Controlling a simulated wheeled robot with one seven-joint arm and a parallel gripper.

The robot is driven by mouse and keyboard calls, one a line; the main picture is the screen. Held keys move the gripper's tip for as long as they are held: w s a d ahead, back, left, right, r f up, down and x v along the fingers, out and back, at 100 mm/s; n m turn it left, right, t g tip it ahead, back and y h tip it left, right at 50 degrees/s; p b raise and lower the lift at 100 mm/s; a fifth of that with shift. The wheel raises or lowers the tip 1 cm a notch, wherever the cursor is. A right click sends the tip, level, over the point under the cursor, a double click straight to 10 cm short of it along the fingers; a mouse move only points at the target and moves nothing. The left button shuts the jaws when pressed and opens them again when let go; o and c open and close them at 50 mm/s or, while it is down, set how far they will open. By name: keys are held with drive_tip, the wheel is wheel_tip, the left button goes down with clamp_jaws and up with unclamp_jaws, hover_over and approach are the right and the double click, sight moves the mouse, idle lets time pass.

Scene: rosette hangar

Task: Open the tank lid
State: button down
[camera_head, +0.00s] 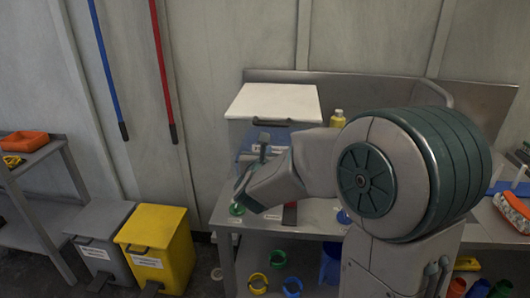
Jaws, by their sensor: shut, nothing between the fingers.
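The tank (232,130) stands on the metal bench against the wall. Its white lid (275,100) looks flat and closed, with a dark handle (284,122) along the front edge. My arm reaches in from the right and crosses in front of the tank. My gripper (242,197) is at the arm's lower left end, in front of and below the lid, apart from the handle. It is shut and empty; its fingertips show poorly.
A yellow bottle (338,118) stands right of the tank. A yellow bin (158,245) and a grey bin (98,240) stand on the floor at left. Coloured rings lie below the bench (225,212).

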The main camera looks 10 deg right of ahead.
drive_tip(key=w+d+r+p, duration=0.1)
drive_tip(key=w+r+p, duration=0.2)
drive_tip(key=w, duration=0.2)
drive_tip(key=shift+w+d, duration=0.15)
drive_tip(key=shift+d, duration=0.25)
